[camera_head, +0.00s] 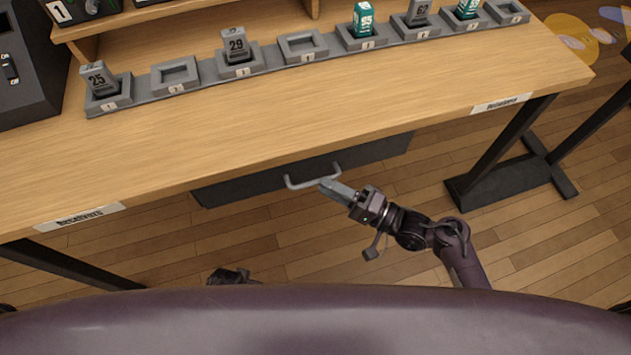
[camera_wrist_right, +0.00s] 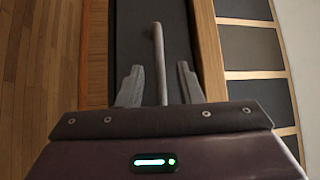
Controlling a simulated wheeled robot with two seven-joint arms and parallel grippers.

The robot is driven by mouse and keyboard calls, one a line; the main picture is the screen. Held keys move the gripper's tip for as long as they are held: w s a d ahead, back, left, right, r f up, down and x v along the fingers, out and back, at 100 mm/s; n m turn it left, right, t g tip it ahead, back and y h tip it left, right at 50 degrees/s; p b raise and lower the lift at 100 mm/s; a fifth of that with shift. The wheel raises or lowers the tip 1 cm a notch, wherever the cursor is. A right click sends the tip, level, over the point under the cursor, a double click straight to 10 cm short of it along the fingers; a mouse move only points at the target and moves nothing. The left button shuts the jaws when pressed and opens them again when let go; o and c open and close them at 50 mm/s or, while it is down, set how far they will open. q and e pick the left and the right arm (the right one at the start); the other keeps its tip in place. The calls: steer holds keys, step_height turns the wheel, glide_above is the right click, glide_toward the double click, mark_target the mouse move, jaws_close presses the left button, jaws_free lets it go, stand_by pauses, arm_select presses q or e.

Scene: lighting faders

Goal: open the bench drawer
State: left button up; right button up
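The bench drawer (camera_head: 240,186) has a dark grey front under the bench's front edge, and I see no clear gap showing it open. Its pale grey bar handle (camera_head: 298,185) sticks out from the front. My right gripper (camera_head: 327,184) is at the right end of the handle. In the right wrist view, the handle (camera_wrist_right: 159,60) runs between the two fingers of the right gripper (camera_wrist_right: 160,85), which stand apart with space on both sides. A dark part low in the head view, probably my left gripper (camera_head: 230,276), is mostly hidden.
The wooden bench (camera_head: 330,120) carries a grey rack (camera_head: 205,70) of slots, some holding grey or green numbered blocks. A dark control box (camera_head: 25,75) stands at the left. Black bench legs (camera_head: 505,135) stand either side. The floor before the drawer is clear apart from my arm.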

mark_target(316, 180)
steer(key=shift+x, duration=1.9)
jaws_close()
